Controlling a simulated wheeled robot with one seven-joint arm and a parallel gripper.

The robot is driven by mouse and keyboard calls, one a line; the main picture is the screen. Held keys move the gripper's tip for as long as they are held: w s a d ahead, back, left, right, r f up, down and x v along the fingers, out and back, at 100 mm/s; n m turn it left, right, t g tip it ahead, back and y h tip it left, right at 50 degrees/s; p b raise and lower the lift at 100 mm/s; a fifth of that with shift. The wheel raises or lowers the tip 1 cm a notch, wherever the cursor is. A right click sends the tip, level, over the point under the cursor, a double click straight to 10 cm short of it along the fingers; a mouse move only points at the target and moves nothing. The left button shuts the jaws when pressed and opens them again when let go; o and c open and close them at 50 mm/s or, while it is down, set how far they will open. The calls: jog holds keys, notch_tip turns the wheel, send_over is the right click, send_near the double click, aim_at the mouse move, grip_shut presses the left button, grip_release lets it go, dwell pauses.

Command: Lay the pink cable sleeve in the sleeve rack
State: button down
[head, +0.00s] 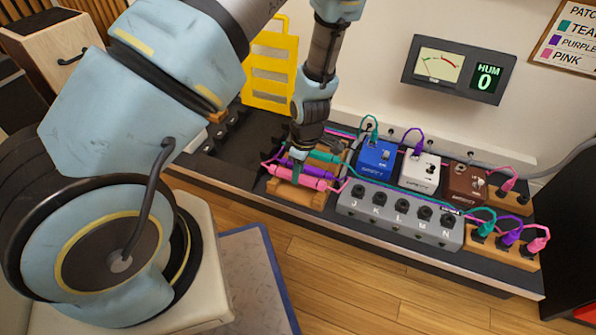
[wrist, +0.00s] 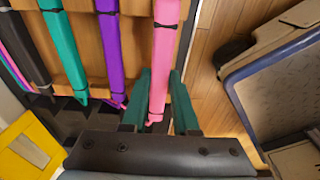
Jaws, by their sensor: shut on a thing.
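The pink cable sleeve (head: 300,178) lies along the front side of the wooden sleeve rack (head: 290,195) in the head view. In the wrist view the pink sleeve (wrist: 165,45) runs between the two teal fingers of my gripper (wrist: 157,90), which is shut on it near one end. The wooden rack (wrist: 87,40) shows under the sleeves. The purple sleeve (wrist: 110,45), teal sleeve (wrist: 62,50) and a black sleeve (wrist: 22,48) lie side by side in it. I cannot tell whether the pink sleeve rests fully on the rack. The fingertips are hard to see in the head view.
A grey box with jacks lettered J to N (head: 400,217) stands right of the rack. Blue (head: 376,155), white (head: 419,172) and brown (head: 465,184) pedals stand behind it. Wooden floor (head: 350,265) lies in front.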

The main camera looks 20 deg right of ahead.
jog(key=shift+f+b, duration=0.85)
jog(key=shift+f, duration=0.8)
jog(key=c, duration=0.6)
grip_release()
jog(key=r+p, duration=0.2)
jog(key=r, duration=0.1)
jog(key=r+p, duration=0.2)
jog(key=r, duration=0.2)
jog(key=s+d+r+p, duration=0.1)
jog(key=r, duration=0.2)
jog(key=shift+r+p, duration=0.4)
